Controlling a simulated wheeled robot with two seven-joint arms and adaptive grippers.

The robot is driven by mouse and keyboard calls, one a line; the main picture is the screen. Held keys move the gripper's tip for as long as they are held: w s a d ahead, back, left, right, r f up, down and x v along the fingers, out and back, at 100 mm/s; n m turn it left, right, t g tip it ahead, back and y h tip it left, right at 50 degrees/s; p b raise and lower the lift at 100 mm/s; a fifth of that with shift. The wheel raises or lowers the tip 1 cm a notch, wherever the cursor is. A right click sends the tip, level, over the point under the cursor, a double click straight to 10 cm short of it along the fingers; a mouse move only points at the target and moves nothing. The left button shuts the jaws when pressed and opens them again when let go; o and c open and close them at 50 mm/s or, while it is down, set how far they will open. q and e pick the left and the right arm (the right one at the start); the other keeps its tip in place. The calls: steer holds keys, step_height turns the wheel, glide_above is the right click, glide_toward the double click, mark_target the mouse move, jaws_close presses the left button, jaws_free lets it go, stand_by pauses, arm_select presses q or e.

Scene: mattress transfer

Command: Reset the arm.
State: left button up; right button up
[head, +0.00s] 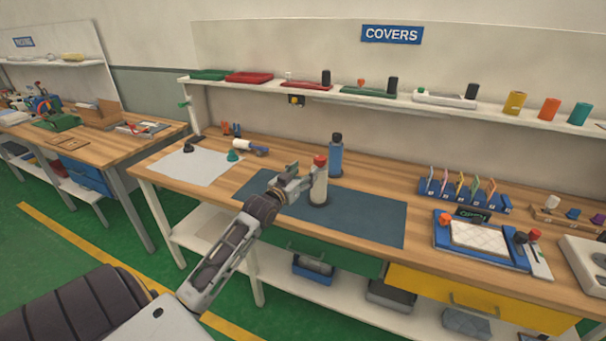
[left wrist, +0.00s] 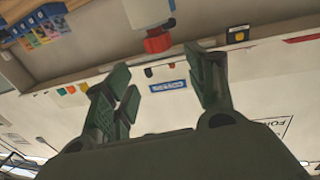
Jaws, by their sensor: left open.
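My left arm reaches in from the lower left, and its gripper (head: 292,184) is over the dark blue mat (head: 375,217) on the workbench. The gripper is open, right beside a pale bottle with a red cap (head: 319,187) that stands upright on the mat. In the left wrist view the open fingers (left wrist: 163,75) are spread with nothing between the pads, and the bottle's red cap (left wrist: 157,41) shows just past the fingertips. I cannot tell if a finger touches the bottle. My right gripper is not in view.
A blue bottle (head: 336,158) stands behind the pale one. A white sheet (head: 190,166) lies to the left. A blue tray (head: 440,236) with a pale quilted pad and a card rack (head: 465,202) are to the right. A shelf (head: 400,102) runs along the back. The mat's right part is clear.

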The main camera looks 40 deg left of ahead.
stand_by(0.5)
arm_select(q)
steer(key=s+d+f+m+g+h, duration=0.2)
steer(key=s+d+f+g, duration=0.65)
steer(key=d+f, duration=0.6)
steer(key=s+d+f+m+g, duration=0.1)
steer(key=s+d+f+g, duration=0.25)
steer(key=s, duration=0.75)
steer(key=s+d+f+g, duration=0.2)
steer(key=s+d+f, duration=0.25)
steer(key=s, duration=0.65)
step_height(320, 180, down, 32)
steer(key=s+g, duration=0.2)
steer(key=s+a+f, duration=0.2)
steer(key=s+f, duration=0.8)
steer(key=s, duration=0.1)
steer(key=s+a+f, duration=0.3)
steer(key=s+f, duration=0.7)
steer(key=s, duration=0.1)
steer(key=shift+a+m+g+y, duration=0.25)
steer(key=shift+m+g+y, duration=0.05)
steer(key=shift+g, duration=0.1)
